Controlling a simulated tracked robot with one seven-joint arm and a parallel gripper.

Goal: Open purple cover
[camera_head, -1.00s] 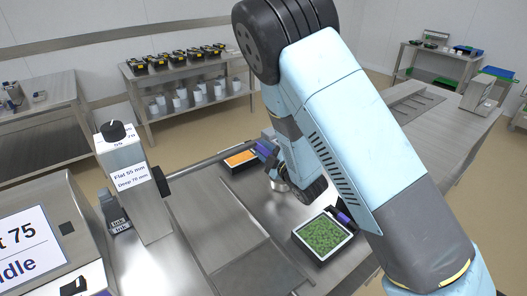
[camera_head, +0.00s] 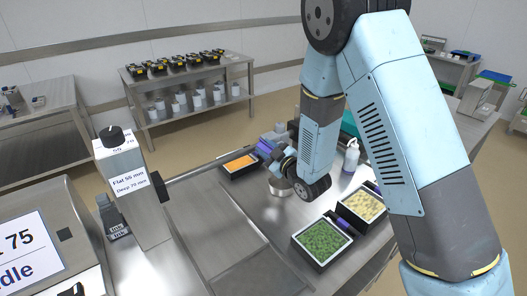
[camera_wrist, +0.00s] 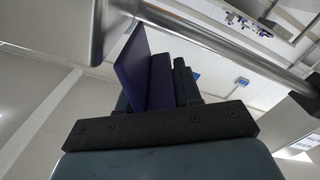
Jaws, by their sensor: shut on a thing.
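A purple piece that looks like the purple cover (camera_wrist: 134,66) stands tilted in the wrist view, with a darker purple face beside it. It is at the fingers of my gripper (camera_wrist: 160,78), which is shut on it. Black finger parts show just to its right.
Black trays with orange food (camera_head: 239,163), green food (camera_head: 321,240) and pale food (camera_head: 361,206) lie around my arm. A white bottle (camera_head: 351,156) stands to the right. A steel machine with a knob (camera_head: 116,136) is at left. A metal rail (camera_wrist: 225,50) crosses the wrist view.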

